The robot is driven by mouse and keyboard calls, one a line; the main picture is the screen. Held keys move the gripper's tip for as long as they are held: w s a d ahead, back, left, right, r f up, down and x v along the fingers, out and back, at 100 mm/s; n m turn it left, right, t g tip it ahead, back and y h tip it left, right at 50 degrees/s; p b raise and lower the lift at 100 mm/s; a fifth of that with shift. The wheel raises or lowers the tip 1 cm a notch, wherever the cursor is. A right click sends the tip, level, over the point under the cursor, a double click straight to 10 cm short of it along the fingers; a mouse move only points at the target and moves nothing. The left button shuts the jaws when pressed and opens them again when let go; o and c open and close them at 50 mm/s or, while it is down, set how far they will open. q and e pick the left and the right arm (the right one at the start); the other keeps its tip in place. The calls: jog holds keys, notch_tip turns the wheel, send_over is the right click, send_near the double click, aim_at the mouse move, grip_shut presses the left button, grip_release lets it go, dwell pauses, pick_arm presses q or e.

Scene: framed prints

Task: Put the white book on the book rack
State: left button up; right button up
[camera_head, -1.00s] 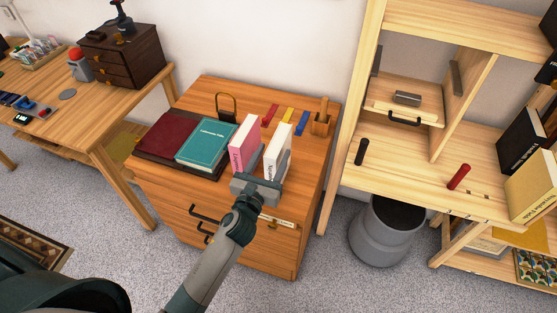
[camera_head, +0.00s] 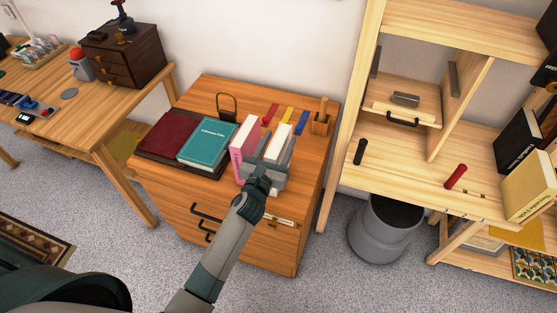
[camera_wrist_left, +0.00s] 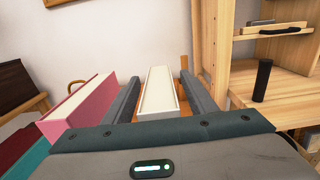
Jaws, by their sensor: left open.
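The white book (camera_head: 277,143) stands upright on the small wooden cabinet, just right of the pink book (camera_head: 244,137). In the left wrist view the white book (camera_wrist_left: 159,93) lies between the two fingers of my left gripper (camera_wrist_left: 161,92), with a visible gap on each side. My left gripper (camera_head: 268,160) is open around the white book in the head view and hides its lower part. My right gripper is not in view. No piece in view is clearly the book rack; a light wooden shelf unit (camera_head: 400,165) with black and yellow books stands at the right.
The pink book is close to my left finger. A teal book (camera_head: 207,142) and a dark red book (camera_head: 168,134) lie flat at the left of the cabinet top (camera_head: 215,88). A grey bin (camera_head: 385,230) stands on the floor below the shelf.

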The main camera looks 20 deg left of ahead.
pick_arm(q)
grip_shut()
jog(key=shift+r, duration=0.1)
dwell(1.3)
